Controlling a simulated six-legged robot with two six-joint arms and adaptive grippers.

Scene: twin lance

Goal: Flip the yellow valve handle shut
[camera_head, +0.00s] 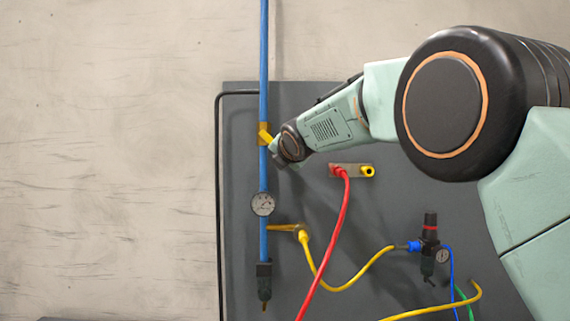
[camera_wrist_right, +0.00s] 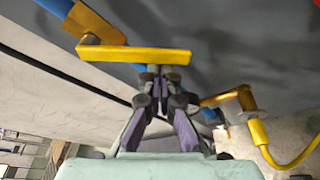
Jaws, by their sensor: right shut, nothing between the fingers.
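The yellow valve handle (camera_head: 265,134) is on the vertical blue pipe (camera_head: 263,60), near the upper part of the dark panel. In the wrist view the handle (camera_wrist_right: 135,55) is a flat yellow bar across the picture, joined at its left end to a yellow valve body (camera_wrist_right: 92,22) on the pipe. My right gripper (camera_head: 273,147) is at the handle's lower right. Its closed fingertips (camera_wrist_right: 158,72) lie at the bar's near edge, with nothing between them. I cannot tell whether they touch it. My left gripper is not in view.
A pressure gauge (camera_head: 262,204) and a yellow side fitting (camera_head: 283,228) sit lower on the pipe. Red (camera_head: 335,235) and yellow (camera_head: 350,282) hoses cross the panel (camera_head: 240,110). A black regulator (camera_head: 429,245) is at the lower right. Bare wall is on the left.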

